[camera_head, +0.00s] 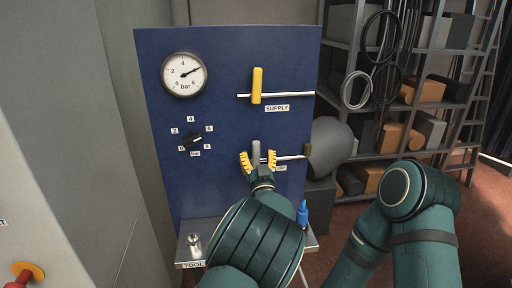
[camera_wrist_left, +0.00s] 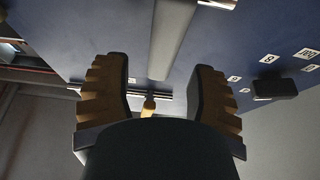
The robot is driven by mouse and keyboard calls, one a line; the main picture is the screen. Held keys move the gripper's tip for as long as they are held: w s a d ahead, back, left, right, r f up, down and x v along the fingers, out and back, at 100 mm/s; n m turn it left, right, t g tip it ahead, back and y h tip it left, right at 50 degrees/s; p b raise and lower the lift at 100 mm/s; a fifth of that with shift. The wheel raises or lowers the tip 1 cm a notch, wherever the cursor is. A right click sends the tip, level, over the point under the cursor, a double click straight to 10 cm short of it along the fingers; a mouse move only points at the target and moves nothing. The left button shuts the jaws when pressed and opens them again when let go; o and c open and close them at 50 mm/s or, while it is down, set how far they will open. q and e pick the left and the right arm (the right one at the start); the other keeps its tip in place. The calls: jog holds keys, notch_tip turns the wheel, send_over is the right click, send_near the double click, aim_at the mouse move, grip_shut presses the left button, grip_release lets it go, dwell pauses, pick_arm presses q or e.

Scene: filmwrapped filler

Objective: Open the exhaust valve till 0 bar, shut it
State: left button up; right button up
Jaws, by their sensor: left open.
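The blue panel (camera_head: 222,115) carries a round pressure gauge (camera_head: 184,74); its needle points up and right, near 6 bar. The grey exhaust valve lever (camera_head: 256,150) stands upright, across its horizontal pipe, its label partly hidden by my gripper. My left gripper (camera_head: 258,160) is open, with a yellow-padded finger on either side of the lever. In the left wrist view, the grey lever (camera_wrist_left: 172,38) reaches in from the top toward the gap between the open fingers (camera_wrist_left: 158,95); contact cannot be told. My right arm shows at the lower right, its gripper out of view.
The yellow supply lever (camera_head: 257,86) stands upright above, across its pipe. A black knob (camera_head: 193,140) with a 0 to 8 scale sits left. Below, a tool shelf (camera_head: 222,258) holds a metal part (camera_head: 194,244) and a blue item (camera_head: 302,214). Storage racks stand right.

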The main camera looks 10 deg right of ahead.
aim_at(257, 151)
pick_arm(q)
jog(key=shift+x, duration=1.6)
grip_shut()
